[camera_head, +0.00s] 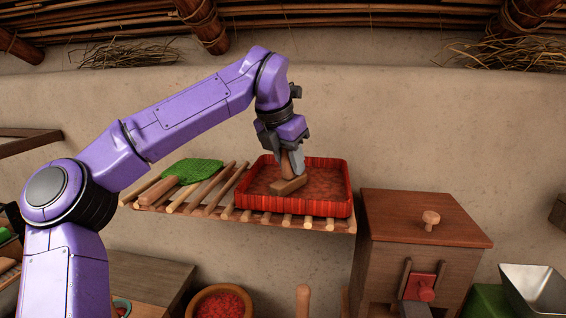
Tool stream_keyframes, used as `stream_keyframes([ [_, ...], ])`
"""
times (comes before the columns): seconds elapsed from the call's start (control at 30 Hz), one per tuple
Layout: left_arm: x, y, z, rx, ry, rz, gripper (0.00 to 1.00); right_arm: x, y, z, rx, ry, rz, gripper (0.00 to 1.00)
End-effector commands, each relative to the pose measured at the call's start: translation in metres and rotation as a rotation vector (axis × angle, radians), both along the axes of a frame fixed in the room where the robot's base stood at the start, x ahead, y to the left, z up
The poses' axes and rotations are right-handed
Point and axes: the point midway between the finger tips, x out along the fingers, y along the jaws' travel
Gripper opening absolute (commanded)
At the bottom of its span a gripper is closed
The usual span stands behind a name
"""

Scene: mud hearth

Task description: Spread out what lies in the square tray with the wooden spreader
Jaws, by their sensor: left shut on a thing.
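The square tray (345,207) is red with raised walls and sits on a slatted wooden rack against the mud wall. A reddish-brown layer (323,181) covers the part of its floor that shows. My left gripper (289,165) reaches down over the tray and is shut on the upright handle of the wooden spreader (288,186). The spreader's block-like head is inside the tray, low against the reddish layer. I cannot tell whether it touches the layer. My right gripper is not in view.
The slatted rack (182,204) extends left of the tray and holds a green leaf-like piece (193,170). A wooden cabinet (420,225) with a knobbed lid stands close on the right. A bowl of red stuff (222,303) is below. A metal hopper (533,287) is at lower right.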

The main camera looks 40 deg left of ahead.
Motion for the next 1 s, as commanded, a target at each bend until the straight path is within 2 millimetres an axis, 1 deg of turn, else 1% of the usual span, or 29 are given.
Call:
stream_keyframes([
  [0.03, -0.002, -0.006, -0.002, 0.000, -0.001, -0.001, 0.00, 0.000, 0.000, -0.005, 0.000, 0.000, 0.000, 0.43],
  [0.13, -0.006, -0.017, -0.002, 0.002, -0.001, -0.001, 0.00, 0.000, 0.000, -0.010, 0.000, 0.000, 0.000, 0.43],
  [0.17, -0.008, -0.020, -0.002, 0.001, -0.001, -0.001, 0.00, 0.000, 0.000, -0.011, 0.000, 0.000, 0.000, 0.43],
  [0.2, -0.007, -0.021, 0.000, 0.000, 0.001, 0.002, 0.00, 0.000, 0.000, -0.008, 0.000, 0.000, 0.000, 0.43],
  [0.27, 0.001, -0.017, 0.005, -0.001, 0.002, 0.004, 0.00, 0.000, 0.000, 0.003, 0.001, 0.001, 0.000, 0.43],
  [0.57, 0.037, 0.000, 0.006, -0.001, 0.003, 0.001, 0.00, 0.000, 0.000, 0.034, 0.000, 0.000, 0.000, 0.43],
  [1.0, 0.092, 0.027, 0.007, -0.001, 0.003, 0.002, 0.00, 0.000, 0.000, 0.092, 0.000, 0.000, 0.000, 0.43],
])
